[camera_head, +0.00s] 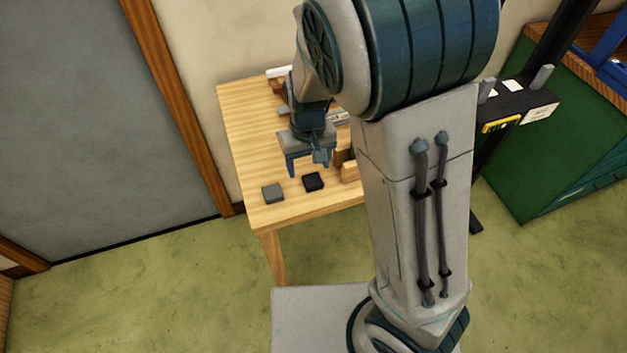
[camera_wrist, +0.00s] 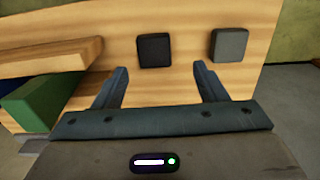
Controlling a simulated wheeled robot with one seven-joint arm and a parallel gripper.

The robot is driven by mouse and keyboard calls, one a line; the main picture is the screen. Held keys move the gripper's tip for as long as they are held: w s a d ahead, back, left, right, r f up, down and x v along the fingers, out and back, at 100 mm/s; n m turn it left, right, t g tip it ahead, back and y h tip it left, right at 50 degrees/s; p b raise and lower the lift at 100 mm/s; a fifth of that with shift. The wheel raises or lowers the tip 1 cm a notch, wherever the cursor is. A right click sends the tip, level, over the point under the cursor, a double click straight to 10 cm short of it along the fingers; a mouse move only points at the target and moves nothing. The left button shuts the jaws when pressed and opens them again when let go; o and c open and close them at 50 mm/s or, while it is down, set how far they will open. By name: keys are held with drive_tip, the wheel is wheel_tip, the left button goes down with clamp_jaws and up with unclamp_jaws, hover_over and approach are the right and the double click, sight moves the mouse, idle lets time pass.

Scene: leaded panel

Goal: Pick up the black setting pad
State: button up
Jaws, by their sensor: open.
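The black setting pad (camera_head: 313,182) is a small dark square block lying flat on the wooden table, near its front edge in the head view. In the wrist view the black pad (camera_wrist: 153,50) lies ahead of the fingertips, between their lines and a little left of centre. My gripper (camera_head: 307,170) is open and empty, above the table and behind the pad in the head view. In the wrist view its two fingers (camera_wrist: 160,72) stand wide apart, and neither touches the pad.
A grey pad (camera_head: 273,193) lies left of the black one; it shows at right in the wrist view (camera_wrist: 229,44). Wooden blocks (camera_head: 349,172) stand close on the other side. A green block (camera_wrist: 45,98) shows left in the wrist view. The wooden table (camera_head: 241,120) has bare room at left.

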sight(312, 179)
drive_tip(key=f, duration=0.2)
drive_tip(key=d+f, duration=0.1)
drive_tip(key=shift+s+f, duration=0.15)
drive_tip(key=shift+f, duration=0.8)
drive_tip(key=shift+c, duration=0.3)
drive_tip(key=shift+a, duration=0.1)
drive_tip(key=c, duration=1)
